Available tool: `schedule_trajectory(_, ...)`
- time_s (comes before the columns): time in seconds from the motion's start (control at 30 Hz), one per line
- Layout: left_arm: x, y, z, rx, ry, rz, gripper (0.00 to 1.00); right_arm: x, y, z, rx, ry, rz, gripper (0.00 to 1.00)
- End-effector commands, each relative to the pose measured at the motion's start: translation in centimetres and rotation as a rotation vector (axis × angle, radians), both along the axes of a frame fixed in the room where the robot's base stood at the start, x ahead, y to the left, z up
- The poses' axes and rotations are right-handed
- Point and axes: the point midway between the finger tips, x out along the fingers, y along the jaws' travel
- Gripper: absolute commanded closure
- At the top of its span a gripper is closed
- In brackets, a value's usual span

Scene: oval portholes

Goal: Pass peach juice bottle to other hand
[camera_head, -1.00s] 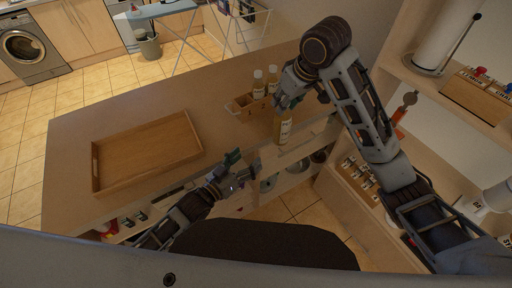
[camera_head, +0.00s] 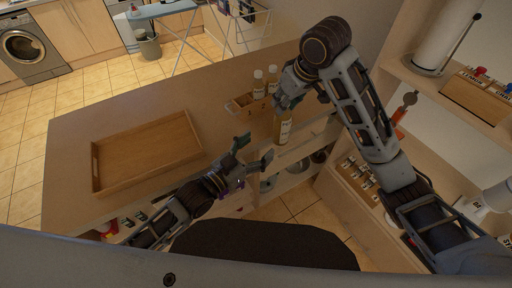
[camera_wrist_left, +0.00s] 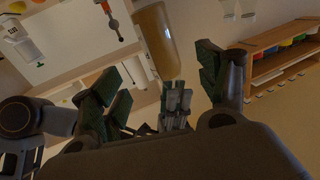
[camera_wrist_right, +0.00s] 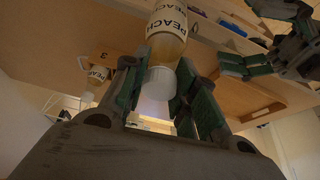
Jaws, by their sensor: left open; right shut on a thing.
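The peach juice bottle (camera_head: 283,130) hangs upright below my right gripper (camera_head: 285,103), which is shut on its top end. In the right wrist view the bottle (camera_wrist_right: 167,30) shows a PEACH label and a white cap between the fingers. My left gripper (camera_head: 254,150) is open and empty, to the left of and a little below the bottle, apart from it. In the left wrist view the bottle's amber lower end (camera_wrist_left: 155,38) is ahead of the open fingers (camera_wrist_left: 165,85). The left gripper also shows in the right wrist view (camera_wrist_right: 262,65).
Two more bottles (camera_head: 258,84) stand in a wooden caddy (camera_head: 241,103) on the counter, behind the held bottle. An empty wooden tray (camera_head: 148,150) lies on the counter to the left. Shelves with small jars (camera_head: 358,172) are at the right.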

Motion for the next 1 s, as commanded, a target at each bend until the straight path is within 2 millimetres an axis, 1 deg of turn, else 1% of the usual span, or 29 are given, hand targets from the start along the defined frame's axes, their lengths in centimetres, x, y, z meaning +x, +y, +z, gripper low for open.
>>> schedule_trajectory(0.37, 1.3, -1.0, 0.1, -0.003, -0.002, 0.001, 0.25, 0.0, 0.0, 0.1, 0.001, -0.002, 0.0, 1.0)
schedule_trajectory(1.0, 5.4, -4.3, 0.1, -0.001, 0.0, 0.0, 0.25, 0.0, 0.0, 0.1, 0.001, -0.002, 0.0, 1.0)
